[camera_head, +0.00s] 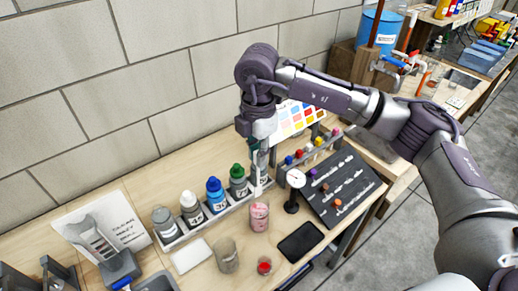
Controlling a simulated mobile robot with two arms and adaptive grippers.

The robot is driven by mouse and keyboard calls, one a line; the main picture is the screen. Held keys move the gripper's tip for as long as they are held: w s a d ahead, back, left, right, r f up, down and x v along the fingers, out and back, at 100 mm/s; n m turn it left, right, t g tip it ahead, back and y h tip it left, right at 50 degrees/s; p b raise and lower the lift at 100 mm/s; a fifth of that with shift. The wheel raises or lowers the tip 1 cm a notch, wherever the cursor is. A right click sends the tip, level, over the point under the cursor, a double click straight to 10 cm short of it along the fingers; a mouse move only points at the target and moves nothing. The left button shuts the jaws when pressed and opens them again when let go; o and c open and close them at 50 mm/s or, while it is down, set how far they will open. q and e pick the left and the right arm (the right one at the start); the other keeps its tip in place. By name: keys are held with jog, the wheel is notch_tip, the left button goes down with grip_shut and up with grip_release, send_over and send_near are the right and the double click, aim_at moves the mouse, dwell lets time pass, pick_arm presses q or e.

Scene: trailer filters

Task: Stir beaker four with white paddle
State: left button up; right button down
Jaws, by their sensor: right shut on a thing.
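My right gripper (259,160) reaches down at the right end of the bottle rack (202,226), shut on a pale upright thing (257,180). This thing is narrow and mostly hidden by the fingers; I cannot tell if it is the white paddle. Just in front stands a clear beaker with pink contents (260,217). A second clear beaker (227,256) looks empty or nearly so. A small cup with red contents (264,266) stands nearer the front. I cannot read which beaker is number four. My left gripper is out of view.
Bottles with grey, white (190,204), blue (215,191) and green (238,180) caps stand in the rack. A white pad (190,256) lies left.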

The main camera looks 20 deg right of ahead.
aim_at(259, 186)
notch_tip(259, 186, down, 4)
jog(key=shift+d+r+b, duration=0.15)
jog(key=shift+r+b, duration=0.05)
jog(key=shift+b, duration=0.75)
notch_tip(259, 186, down, 3)
jog(key=shift+b, duration=1.25)
pick_arm(q)
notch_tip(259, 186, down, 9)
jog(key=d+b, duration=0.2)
jog(key=b, duration=0.2)
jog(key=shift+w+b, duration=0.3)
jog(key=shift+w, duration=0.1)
pick_arm(e)
jog(key=shift+f, duration=2.9)
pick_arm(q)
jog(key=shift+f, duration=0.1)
